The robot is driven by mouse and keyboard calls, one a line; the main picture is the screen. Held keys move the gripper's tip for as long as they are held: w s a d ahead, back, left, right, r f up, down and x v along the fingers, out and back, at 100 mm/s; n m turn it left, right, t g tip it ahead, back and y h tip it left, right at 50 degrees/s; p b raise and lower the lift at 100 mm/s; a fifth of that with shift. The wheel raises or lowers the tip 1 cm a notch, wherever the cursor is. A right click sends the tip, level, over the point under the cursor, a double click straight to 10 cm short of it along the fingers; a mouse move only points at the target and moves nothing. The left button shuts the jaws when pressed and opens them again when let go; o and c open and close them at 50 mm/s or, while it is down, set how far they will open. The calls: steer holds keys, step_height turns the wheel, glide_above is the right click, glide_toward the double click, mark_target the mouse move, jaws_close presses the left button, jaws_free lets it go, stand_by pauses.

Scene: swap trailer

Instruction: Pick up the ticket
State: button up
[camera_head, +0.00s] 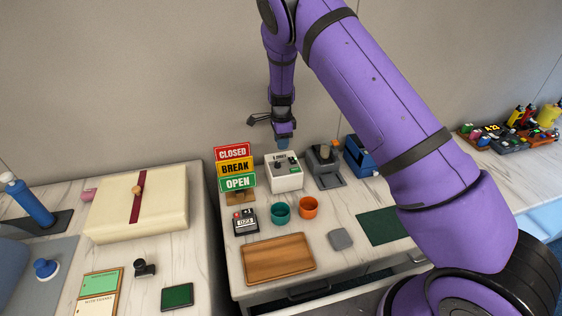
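I cannot make out a ticket for certain in the head view. My gripper (284,138) points down above the back of the middle counter, over a white box (285,180) with a small printed label and dark controls on top. A small blue patch shows at the fingertips; I cannot tell whether it is part of the gripper or something held. The fingers are too small to show whether they are open or shut.
A sign stack (235,169) reads closed, break, open. A wooden tray (278,259), teal cup (281,212), orange cup (308,207), counter device (246,221), grey pad (340,238), dark grey machine (323,166) and blue machine (360,156) share the counter.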

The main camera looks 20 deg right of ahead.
steer(key=shift+f, duration=2.7)
steer(key=shift+c, duration=0.5)
jaws_close()
